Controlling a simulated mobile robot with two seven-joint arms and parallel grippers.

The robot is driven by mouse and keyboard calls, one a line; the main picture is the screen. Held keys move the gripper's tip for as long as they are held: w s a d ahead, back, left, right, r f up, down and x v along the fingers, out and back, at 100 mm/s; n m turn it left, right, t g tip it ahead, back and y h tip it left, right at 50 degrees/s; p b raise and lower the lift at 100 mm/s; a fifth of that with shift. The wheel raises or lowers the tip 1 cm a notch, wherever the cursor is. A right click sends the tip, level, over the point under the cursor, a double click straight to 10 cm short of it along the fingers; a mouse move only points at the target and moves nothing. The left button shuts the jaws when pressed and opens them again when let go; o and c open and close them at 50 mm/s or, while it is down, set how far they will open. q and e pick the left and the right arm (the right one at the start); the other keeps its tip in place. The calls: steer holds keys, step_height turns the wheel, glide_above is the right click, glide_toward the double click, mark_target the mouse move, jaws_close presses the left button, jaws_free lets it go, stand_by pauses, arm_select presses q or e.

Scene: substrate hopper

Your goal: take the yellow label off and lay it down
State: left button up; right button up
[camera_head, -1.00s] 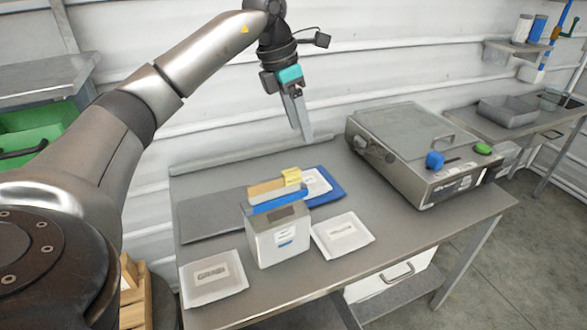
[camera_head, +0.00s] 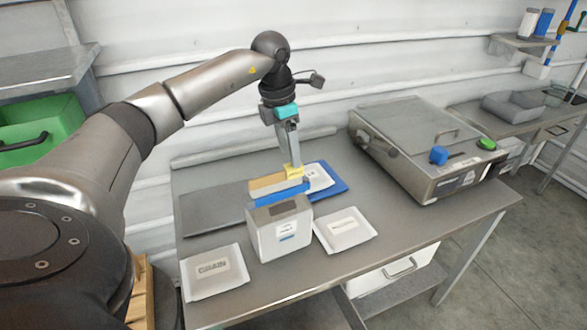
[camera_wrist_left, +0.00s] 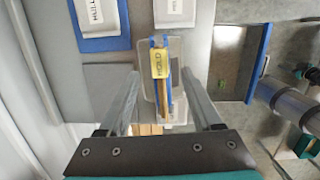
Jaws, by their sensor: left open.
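The yellow label (camera_head: 294,173) sits on top of the hopper (camera_head: 280,238), a pale box with a blue strip (camera_head: 277,196) and a tan strip (camera_head: 267,184) along its top. My left gripper (camera_head: 292,164) is directly above the label, pointing down. In the left wrist view the fingers (camera_wrist_left: 159,76) are open, one on each side of the label with gaps between. Whether the fingertips reach down to its height is hard to tell. My right gripper is not in view.
A white tray marked "GRAIN" (camera_head: 213,285) lies front left and another white tray (camera_head: 345,242) lies right of the hopper. A blue tray (camera_head: 341,186) is behind. A metal machine (camera_head: 405,140) stands on the right. The dark mat (camera_head: 212,210) at left is bare.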

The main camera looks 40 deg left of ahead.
mark_target(294, 170)
arm_select(q)
steer(key=f, duration=0.2)
steer(key=w+f, duration=0.1)
steer(key=f, duration=0.1)
steer(key=shift+d, duration=0.2)
steer(key=shift+c, duration=0.4)
jaws_close()
